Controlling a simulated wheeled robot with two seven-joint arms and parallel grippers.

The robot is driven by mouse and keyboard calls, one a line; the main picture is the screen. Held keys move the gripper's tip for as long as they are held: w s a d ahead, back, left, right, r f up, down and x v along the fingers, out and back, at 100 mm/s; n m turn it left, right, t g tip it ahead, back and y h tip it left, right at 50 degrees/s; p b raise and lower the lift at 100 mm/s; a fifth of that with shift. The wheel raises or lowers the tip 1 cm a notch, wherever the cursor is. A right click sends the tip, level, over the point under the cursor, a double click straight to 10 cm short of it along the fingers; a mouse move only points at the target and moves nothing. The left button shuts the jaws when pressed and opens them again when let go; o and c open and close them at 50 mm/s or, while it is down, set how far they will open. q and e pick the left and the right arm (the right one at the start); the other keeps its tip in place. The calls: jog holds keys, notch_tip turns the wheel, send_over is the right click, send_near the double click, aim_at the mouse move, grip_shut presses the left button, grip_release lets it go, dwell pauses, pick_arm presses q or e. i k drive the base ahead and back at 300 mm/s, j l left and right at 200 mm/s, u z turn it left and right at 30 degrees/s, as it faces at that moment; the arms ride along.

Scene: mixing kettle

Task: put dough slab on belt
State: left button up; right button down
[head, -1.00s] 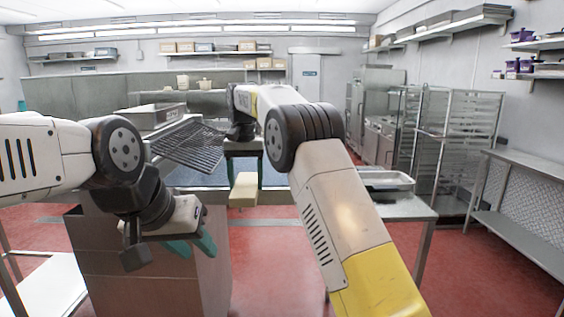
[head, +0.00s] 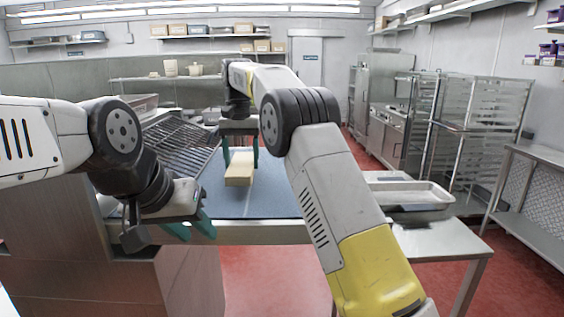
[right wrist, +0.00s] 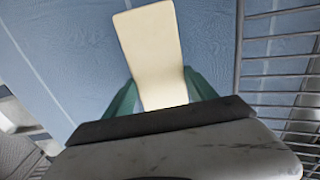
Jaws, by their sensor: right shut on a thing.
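The dough slab (head: 240,170) is a pale yellow block in the middle of the head view. My right gripper (head: 240,153) is shut on it, with teal fingers at its sides; the slab also fills the middle of the right wrist view (right wrist: 153,50). The blue belt (head: 265,194) lies behind and below the slab in the head view. Whether the slab touches the belt or hangs above it, I cannot tell. My left gripper (head: 192,228) is empty at the belt's near edge, its teal fingers apart.
A wire rack (head: 180,145) stands left of the slab, and its bars show close by at the right of the right wrist view (right wrist: 285,75). A metal tray (head: 408,195) sits on a side table at the right. Cardboard-brown boxes or cabinet (head: 60,235) stand at the lower left.

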aim_at(276, 166)
jog(key=i, duration=0.9)
